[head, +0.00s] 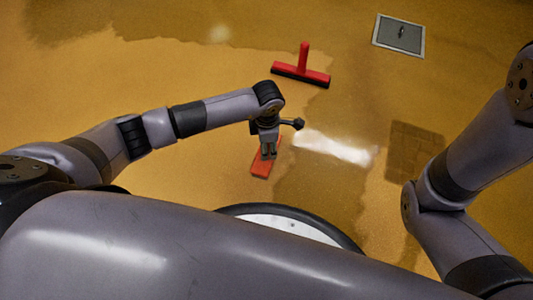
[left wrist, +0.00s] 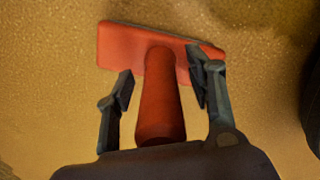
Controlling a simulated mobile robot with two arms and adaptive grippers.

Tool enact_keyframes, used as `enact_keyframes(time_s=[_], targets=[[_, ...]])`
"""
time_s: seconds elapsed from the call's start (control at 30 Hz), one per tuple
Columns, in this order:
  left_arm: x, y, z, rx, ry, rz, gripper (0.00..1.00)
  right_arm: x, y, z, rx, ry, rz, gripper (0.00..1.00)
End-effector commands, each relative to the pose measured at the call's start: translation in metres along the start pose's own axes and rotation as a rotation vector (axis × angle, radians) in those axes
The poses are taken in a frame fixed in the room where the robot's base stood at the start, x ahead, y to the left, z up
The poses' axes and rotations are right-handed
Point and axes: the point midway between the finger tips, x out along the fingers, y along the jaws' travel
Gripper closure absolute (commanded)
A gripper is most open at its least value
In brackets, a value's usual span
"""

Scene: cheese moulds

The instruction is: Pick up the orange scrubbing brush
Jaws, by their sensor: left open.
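The orange scrubbing brush (head: 261,168) lies on the wet yellow-brown floor, below my left gripper (head: 268,154). In the left wrist view the brush (left wrist: 118,44) shows a flat, wide orange-red head, with a round handle (left wrist: 160,100) rising from it toward the camera. My left gripper (left wrist: 163,80) is open there, with one finger on each side of the handle. The left finger is clearly apart from it; the right finger overlaps the head in the picture, and I cannot tell whether it touches. In the head view the gripper hides the handle. My right gripper is out of view.
A red squeegee (head: 303,67) with a black edge lies on the floor beyond my left gripper. A grey metal floor hatch (head: 398,36) is at the top right. The floor around the brush is otherwise clear, with wet, shiny patches.

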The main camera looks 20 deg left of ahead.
Motion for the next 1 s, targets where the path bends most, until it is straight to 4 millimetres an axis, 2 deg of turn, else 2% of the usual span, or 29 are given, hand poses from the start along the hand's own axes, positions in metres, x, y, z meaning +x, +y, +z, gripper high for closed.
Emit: enact_keyframes(time_s=[0.07, 0.8, 1.0], targets=[[-0.0004, 0.0000, 0.0001, 0.000, 0.000, 0.000, 0.50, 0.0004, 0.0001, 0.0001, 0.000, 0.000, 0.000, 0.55], [-0.0005, 0.0001, -0.0002, 0.000, 0.000, 0.000, 1.00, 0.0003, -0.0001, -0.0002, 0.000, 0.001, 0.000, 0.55], [-0.0011, 0.0005, 0.0002, 0.000, -0.001, 0.001, 1.00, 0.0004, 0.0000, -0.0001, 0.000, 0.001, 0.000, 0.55]])
